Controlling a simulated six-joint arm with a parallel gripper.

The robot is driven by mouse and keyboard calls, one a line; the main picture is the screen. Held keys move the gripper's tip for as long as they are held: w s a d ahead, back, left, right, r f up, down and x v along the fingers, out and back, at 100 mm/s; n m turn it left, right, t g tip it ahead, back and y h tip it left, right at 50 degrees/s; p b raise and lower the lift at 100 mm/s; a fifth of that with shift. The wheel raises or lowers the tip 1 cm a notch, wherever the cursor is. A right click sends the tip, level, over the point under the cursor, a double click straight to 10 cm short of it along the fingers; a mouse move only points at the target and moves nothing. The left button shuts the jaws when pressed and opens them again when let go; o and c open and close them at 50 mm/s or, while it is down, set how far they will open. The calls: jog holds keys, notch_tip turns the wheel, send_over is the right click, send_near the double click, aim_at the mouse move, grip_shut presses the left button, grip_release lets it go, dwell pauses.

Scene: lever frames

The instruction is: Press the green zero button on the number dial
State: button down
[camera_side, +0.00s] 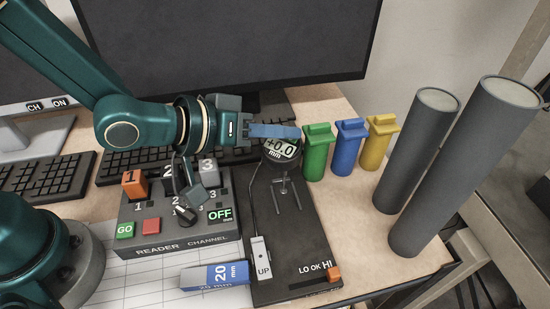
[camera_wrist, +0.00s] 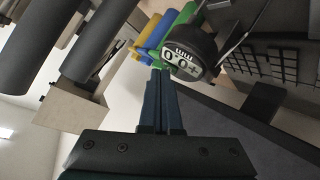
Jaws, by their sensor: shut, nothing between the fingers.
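The number dial (camera_side: 267,160) is a round black gauge on a stand on a dark base plate, and its display reads "+0.0 mm". It also shows in the wrist view (camera_wrist: 208,45), to the right of my fingertips. My gripper (camera_side: 297,132) is shut and empty, with its blue fingers pointing right across the top of the dial in the side view. In the wrist view the fingertips (camera_wrist: 158,72) are close to the dial's left edge. I cannot tell whether they touch it. I cannot make out the green zero button in either view.
Green (camera_side: 317,155), blue (camera_side: 347,150) and yellow (camera_side: 380,143) handled blocks stand right of the dial. Two tall grey cylinders (camera_side: 440,170) stand farther right. The reader box (camera_side: 180,240) lies left, below my wrist. A blue "20 mm" block (camera_side: 215,277) lies in front. A monitor (camera_side: 230,40) stands behind.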

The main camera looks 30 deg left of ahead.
dwell(0.3)
jog(key=shift+s+r, duration=0.3)
jog(key=shift+r, duration=0.4)
jog(key=shift+r, duration=0.1)
jog(key=r, duration=0.1)
jog(key=s+r, duration=0.1)
jog(key=r, duration=0.2)
jog(key=shift+s+r, duration=0.25)
jog(key=shift+s, duration=0.1)
jog(key=shift+a, duration=0.1)
